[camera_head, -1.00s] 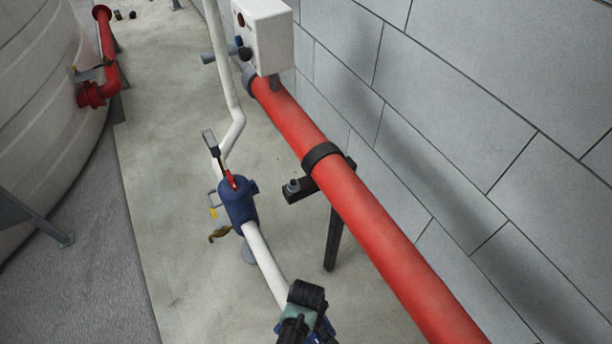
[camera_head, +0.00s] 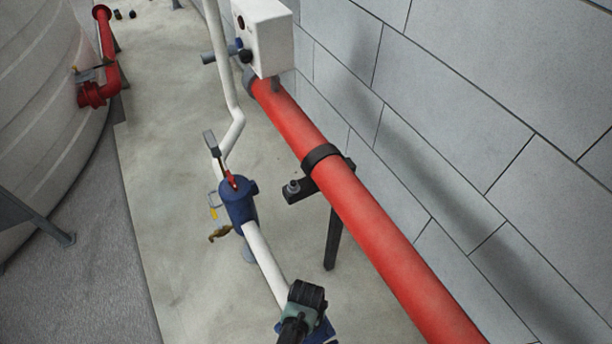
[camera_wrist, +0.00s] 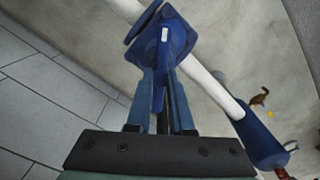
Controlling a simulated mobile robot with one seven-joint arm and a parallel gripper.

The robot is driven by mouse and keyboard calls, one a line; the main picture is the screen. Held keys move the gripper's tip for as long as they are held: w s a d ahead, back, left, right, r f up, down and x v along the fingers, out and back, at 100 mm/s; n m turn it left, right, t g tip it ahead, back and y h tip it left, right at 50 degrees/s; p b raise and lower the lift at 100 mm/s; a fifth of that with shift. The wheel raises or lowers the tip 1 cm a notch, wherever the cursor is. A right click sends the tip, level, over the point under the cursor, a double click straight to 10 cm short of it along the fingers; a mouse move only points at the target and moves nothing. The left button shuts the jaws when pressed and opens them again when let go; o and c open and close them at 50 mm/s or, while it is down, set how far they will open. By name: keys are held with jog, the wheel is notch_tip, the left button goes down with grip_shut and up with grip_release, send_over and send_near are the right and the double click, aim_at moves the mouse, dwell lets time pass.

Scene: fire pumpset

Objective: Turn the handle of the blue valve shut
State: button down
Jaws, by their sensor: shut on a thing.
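The blue valve (camera_wrist: 172,38) sits on the white pipe at the top middle of the wrist view, with a flat blue flange at its upper left. In the head view only a blue part of it (camera_head: 322,331) shows at the bottom edge, behind my gripper. My gripper (camera_wrist: 160,78) reaches to the valve with its two blue fingers close together. It is shut on the valve's handle, a narrow dark strip (camera_wrist: 161,112) between the fingers.
A second blue fitting (camera_head: 238,203) with a red and grey lever stands further along the white pipe (camera_head: 264,262). A thick red pipe (camera_head: 375,235) on a black bracket runs to the right, beside the block wall. Bare floor lies left of the white pipe.

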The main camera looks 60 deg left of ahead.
jog(key=m, duration=0.3)
jog(key=shift+m, duration=2.2)
jog(key=c, duration=0.8)
grip_release()
notch_tip(320, 180, up, 13)
jog(key=p, duration=0.2)
jog(key=shift+p, duration=0.3)
jog(key=shift+s+f, duration=0.1)
